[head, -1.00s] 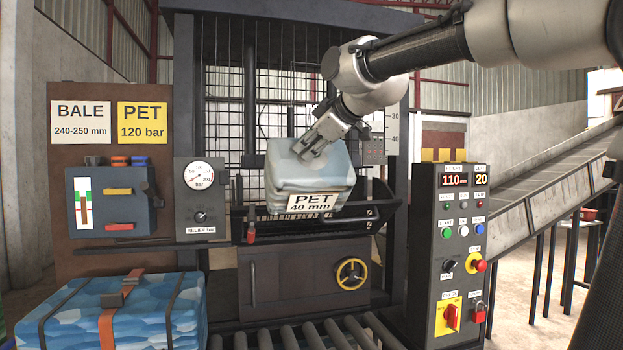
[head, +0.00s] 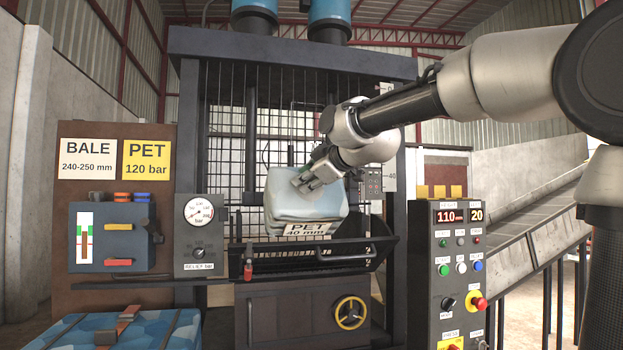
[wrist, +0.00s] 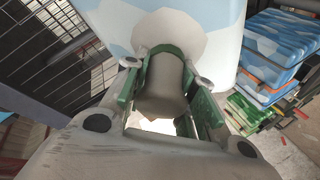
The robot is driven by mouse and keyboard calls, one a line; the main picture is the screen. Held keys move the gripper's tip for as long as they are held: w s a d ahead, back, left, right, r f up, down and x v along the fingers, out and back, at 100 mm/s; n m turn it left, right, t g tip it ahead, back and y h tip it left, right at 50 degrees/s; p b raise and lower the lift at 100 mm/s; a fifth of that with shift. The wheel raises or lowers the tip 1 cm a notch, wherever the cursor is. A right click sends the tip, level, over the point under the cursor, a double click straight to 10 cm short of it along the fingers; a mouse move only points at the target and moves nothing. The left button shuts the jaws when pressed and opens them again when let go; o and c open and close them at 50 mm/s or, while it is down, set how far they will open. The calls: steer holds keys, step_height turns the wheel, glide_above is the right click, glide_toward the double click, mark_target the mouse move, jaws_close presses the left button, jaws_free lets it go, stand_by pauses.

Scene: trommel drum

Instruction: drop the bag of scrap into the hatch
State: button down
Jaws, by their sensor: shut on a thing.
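The bag of scrap (head: 305,200) is a pale blue-grey, boxy sack with a "PET 40 mm" label on its front. It hangs upright from my gripper (head: 305,181), at the open dark hatch (head: 372,254) of the press. Its lower edge lines up with the hatch's upper part in the head view; whether they touch I cannot tell. The bottom of the label is partly hidden. In the wrist view my gripper's green-padded fingers (wrist: 165,75) are shut on the bag's grey neck (wrist: 166,97), with the white and blue bag body (wrist: 215,35) beyond.
A control panel (head: 462,270) stands right of the hatch. A gauge panel (head: 199,235) stands left of it. The press's mesh guard (head: 235,130) rises behind the bag. A blue strapped bale (head: 150,328) lies at lower left, and a sloping conveyor (head: 525,235) at right.

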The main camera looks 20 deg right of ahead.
steer(key=w+f, duration=0.1)
steer(key=w, duration=1.4)
steer(key=shift+f, duration=0.2)
